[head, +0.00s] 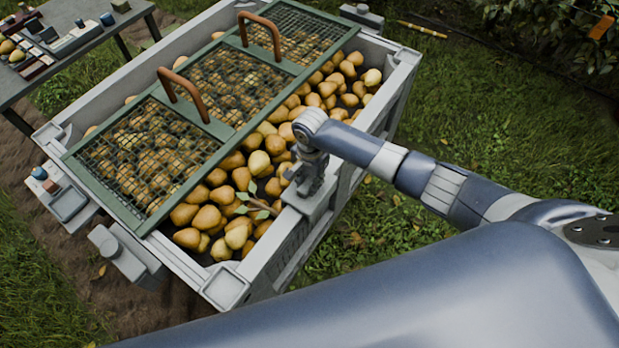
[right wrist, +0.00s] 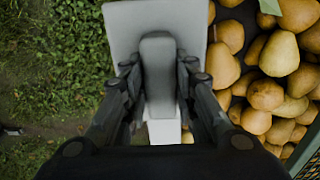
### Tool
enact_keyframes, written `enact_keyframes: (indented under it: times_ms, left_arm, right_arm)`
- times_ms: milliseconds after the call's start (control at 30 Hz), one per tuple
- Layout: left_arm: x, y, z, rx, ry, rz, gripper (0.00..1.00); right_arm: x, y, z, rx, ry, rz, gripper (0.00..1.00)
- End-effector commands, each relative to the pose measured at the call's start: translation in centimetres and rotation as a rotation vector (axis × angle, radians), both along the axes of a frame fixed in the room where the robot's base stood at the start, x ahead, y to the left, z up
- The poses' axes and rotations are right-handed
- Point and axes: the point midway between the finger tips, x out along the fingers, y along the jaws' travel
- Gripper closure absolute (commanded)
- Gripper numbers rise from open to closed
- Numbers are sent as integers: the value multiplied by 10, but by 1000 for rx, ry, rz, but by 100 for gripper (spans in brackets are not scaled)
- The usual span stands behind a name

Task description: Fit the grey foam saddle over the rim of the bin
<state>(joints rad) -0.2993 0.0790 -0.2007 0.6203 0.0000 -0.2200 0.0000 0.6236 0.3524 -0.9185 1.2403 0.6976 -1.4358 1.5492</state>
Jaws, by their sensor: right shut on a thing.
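The grey foam saddle (head: 314,203) is at the right-hand rim of the bin (head: 268,246) in the head view. My right gripper (head: 309,177) is above it, shut on its raised middle grip. In the right wrist view the fingers (right wrist: 158,80) close on both sides of the grip, and the saddle's flat top (right wrist: 122,30) spreads out beyond them. A pale strip of rim shows below the saddle there. The saddle lies in line with the rim, but its underside is hidden, so I cannot tell whether it is fully seated. My left gripper is not in view.
Pears (head: 209,217) fill the bin. Green-framed mesh panels (head: 213,130) with brown handles cover its left part. Similar grey blocks sit at the far edge (head: 362,15) and near left side (head: 128,252). A cluttered table (head: 85,45) stands at upper left. Grass is open to the right.

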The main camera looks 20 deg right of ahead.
Motion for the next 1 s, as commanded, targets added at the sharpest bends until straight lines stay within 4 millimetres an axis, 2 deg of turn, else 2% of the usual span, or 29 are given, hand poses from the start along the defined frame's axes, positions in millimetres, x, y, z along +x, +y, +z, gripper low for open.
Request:
enact_keyframes:
  times_ms: [1000]
  left_arm:
    - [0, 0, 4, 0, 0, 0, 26]
  right_arm:
    - [0, 0, -6, 0, 1, 1, 100]
